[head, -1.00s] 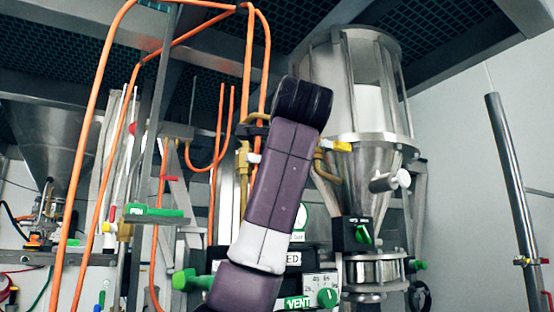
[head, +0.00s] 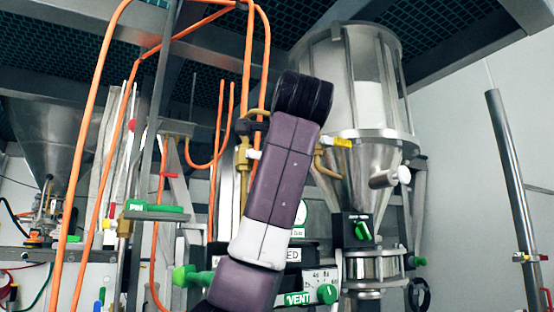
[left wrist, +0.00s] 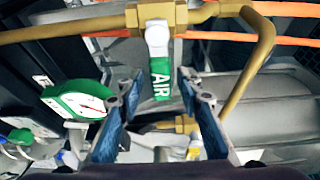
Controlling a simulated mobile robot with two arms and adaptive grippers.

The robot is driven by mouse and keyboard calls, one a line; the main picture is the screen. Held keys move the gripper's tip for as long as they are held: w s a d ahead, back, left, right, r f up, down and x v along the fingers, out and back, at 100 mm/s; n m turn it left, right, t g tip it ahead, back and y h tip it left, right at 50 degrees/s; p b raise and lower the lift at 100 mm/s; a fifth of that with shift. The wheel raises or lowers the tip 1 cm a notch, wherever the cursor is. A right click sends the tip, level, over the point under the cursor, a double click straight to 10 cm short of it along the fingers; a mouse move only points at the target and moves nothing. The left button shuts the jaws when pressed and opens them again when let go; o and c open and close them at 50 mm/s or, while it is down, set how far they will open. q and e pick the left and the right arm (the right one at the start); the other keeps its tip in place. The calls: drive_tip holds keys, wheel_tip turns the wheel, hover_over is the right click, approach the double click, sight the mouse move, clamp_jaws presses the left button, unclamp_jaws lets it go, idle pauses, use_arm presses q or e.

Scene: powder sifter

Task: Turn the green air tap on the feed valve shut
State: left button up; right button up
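The green AIR tap handle (left wrist: 161,79) hangs down from a white valve body on a brass pipe (left wrist: 75,28) in the left wrist view. My left gripper (left wrist: 158,88) is open, with one blue finger on each side of the handle. A gap shows on both sides of the handle, wider on the left. In the head view my purple left arm rises through the middle and hides its gripper and the handle. The feed valve (head: 357,231), a dark block with a green knob, sits below the steel hopper. My right gripper is in neither view.
A green-rimmed gauge (left wrist: 78,100) is left of the fingers in the wrist view. In the head view, orange hoses (head: 100,75) run on the left, near a green PIN handle (head: 155,208). A green VENT tag (head: 298,299) is low in the middle. A steel hopper (head: 352,85) stands behind my arm.

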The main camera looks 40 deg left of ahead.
use_arm(q)
drive_tip(key=v, duration=1.1)
drive_tip(key=shift+s+d, duration=0.15)
drive_tip(key=shift+d, duration=0.05)
drive_tip(key=shift+r, duration=0.1)
